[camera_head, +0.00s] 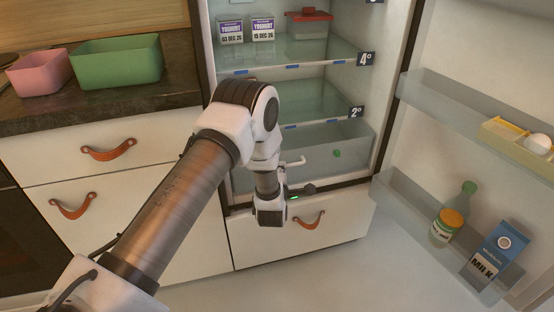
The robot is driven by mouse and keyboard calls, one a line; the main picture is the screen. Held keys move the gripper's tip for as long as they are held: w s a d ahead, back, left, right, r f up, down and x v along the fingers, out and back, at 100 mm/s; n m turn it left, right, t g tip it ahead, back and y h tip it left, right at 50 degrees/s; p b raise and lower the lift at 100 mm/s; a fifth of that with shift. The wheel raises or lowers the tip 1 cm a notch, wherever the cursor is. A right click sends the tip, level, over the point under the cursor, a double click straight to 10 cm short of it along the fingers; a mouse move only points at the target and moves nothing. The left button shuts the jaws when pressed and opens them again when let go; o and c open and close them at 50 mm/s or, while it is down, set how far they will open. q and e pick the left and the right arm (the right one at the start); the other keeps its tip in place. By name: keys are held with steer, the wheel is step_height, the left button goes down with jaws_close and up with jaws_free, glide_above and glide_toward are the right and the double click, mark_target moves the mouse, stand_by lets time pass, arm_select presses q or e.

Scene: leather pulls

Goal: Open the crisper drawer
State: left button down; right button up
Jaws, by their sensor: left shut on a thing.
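The crisper drawer (345,150) is the clear bin at the bottom of the fridge, below the 2° shelf. I cannot tell whether the drawer stands slightly out. My left arm reaches across the middle of the view. My right gripper is out of view.
A lower drawer with a leather pull (310,220) lies below. Green (117,62) and pink (40,74) bins stand on the counter. Floor in front is clear.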

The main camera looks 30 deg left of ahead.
arm_select(q)
steer(key=s+d+p, duration=0.1)
steer(key=s+d, duration=0.4)
steer(key=d, duration=0.1)
steer(key=shift+f, duration=0.15)
steer(key=c, duration=1.7)
jaws_free()
steer(key=shift+s+d, duration=0.1)
steer(key=shift+s, duration=0.15)
steer(key=shift+c, duration=0.2)
steer(key=o, duration=0.5)
steer(key=shift+d, duration=0.1)
steer(key=shift+o, duration=0.2)
steer(key=shift+w, duration=0.1)
steer(key=v, duration=1.2)
